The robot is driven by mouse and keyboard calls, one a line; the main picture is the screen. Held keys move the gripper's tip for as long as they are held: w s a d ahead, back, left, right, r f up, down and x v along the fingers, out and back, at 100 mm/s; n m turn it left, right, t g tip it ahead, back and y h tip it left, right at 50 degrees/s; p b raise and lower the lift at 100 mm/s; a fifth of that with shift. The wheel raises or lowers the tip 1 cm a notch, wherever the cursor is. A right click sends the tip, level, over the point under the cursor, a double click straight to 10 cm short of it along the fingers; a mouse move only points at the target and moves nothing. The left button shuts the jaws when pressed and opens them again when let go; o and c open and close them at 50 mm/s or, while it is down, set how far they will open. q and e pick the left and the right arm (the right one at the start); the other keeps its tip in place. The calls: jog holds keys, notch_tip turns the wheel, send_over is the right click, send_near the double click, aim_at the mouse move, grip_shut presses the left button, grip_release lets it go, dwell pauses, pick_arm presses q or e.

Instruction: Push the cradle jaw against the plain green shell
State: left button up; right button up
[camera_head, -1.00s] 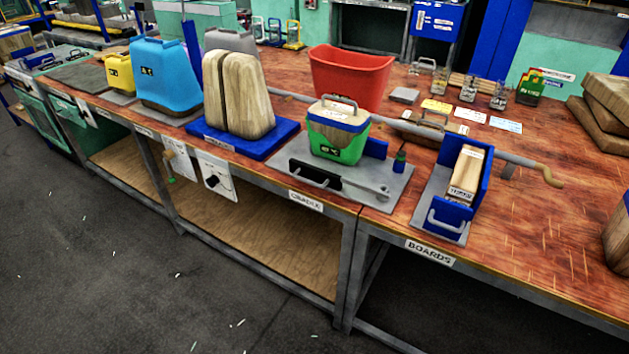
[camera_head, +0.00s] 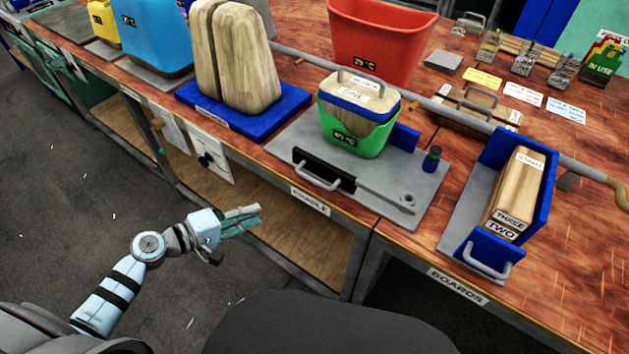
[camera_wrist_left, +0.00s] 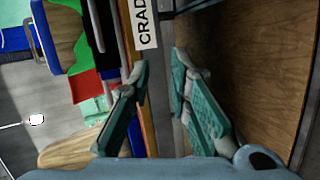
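The plain green shell (camera_head: 352,138) stands upright on the grey cradle plate (camera_head: 287,138). A wood-and-blue insert (camera_head: 360,100) with a grey handle sits in it. The cradle jaw (camera_head: 322,170), a black bar with a grey handle (camera_head: 315,180), lies at the front of the plate, with a strip of bare plate between it and the shell. My left gripper (camera_head: 246,218) is in front of the bench, below and left of the jaw, touching nothing. In the left wrist view its fingers (camera_wrist_left: 160,100) are apart and empty. My right gripper is not in view.
A blue block (camera_head: 404,137) stands behind the shell, and a small blue-green peg (camera_head: 432,158) to its right. The boards holder (camera_head: 541,207) is farther right. Wooden halves (camera_head: 232,60) stand on a blue base at left. The bench's front edge bears a CRADLE label (camera_head: 310,201).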

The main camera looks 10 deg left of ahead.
aim_at(314, 181)
pick_arm(q)
jog(key=d+r+h, duration=0.3)
jog(key=d+r, duration=0.1)
jog(key=r, duration=0.3)
jog(key=x, duration=1.4)
jog(key=shift+w+a, duration=0.15)
jog(key=shift+a, duration=0.1)
jog(key=shift+c, duration=0.3)
grip_shut()
